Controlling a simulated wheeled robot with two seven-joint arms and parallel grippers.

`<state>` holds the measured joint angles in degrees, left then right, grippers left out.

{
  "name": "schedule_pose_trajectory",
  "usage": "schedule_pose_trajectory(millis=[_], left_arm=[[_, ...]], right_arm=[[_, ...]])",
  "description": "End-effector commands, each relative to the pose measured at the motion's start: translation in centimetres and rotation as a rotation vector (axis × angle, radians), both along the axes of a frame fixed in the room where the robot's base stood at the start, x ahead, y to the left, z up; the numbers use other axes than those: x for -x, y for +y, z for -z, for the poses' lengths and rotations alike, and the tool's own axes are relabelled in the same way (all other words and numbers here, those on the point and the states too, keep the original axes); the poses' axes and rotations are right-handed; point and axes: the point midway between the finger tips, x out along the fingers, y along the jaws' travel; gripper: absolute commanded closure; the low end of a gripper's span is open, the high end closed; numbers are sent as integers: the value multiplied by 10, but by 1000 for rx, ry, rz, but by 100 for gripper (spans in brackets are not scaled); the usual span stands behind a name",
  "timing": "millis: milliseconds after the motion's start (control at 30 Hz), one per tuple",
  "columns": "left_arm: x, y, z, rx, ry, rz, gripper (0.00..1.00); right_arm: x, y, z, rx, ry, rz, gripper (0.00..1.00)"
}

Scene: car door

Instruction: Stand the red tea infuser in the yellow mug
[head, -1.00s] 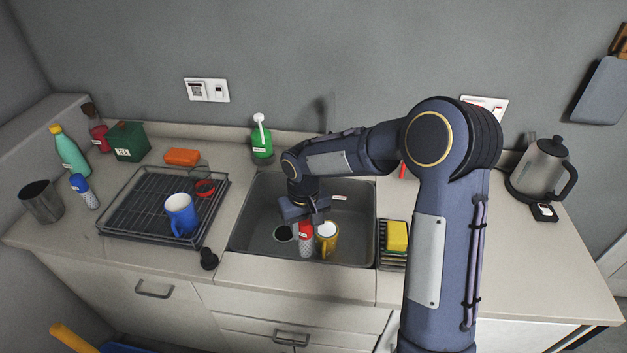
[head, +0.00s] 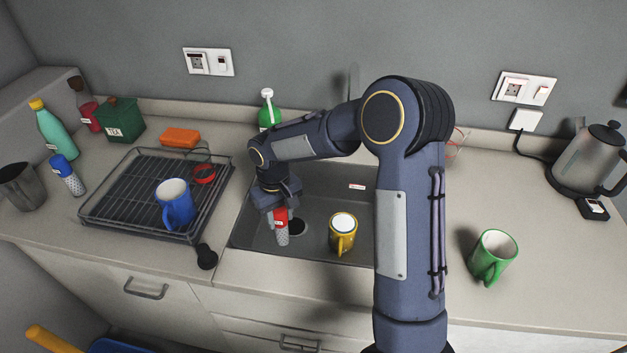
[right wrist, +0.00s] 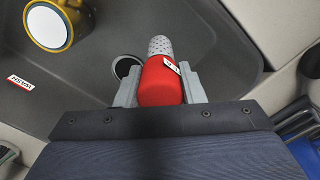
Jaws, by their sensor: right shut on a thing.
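The red tea infuser (head: 281,226) has a red top with a white label and a speckled grey lower part. My right gripper (head: 277,208) is shut on its red top and holds it upright over the sink, left of the yellow mug. In the right wrist view, the red top (right wrist: 160,84) sits between both fingers. The yellow mug (head: 336,242) stands upright in the sink, apart from the infuser; its pale inside also shows in the right wrist view (right wrist: 48,25). My left gripper is not in view.
The sink (head: 255,239) has a dark drain (head: 298,227) beside the infuser. A dish rack (head: 131,202) with a blue mug (head: 174,206) stands left, a blue-topped infuser (head: 68,177) beyond. A green mug (head: 493,257) stands right. My right arm hides the sink's right side.

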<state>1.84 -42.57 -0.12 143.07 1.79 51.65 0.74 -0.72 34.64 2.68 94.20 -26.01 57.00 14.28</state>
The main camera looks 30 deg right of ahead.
Motion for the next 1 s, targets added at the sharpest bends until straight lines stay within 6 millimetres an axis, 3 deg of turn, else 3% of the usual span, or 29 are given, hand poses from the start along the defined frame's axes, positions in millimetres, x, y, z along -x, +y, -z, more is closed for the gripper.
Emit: schedule_pose_trajectory(millis=[167,400,567,1000], left_arm=[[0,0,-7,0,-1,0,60],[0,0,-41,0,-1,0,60],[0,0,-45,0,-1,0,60],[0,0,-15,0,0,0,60]], right_arm=[[-9,-42,-7,26,110,-284,100],[-11,-99,-47,120,260,-690,100],[-10,-113,-53,149,293,-781,100],[-3,-121,-21,150,292,-785,100]])
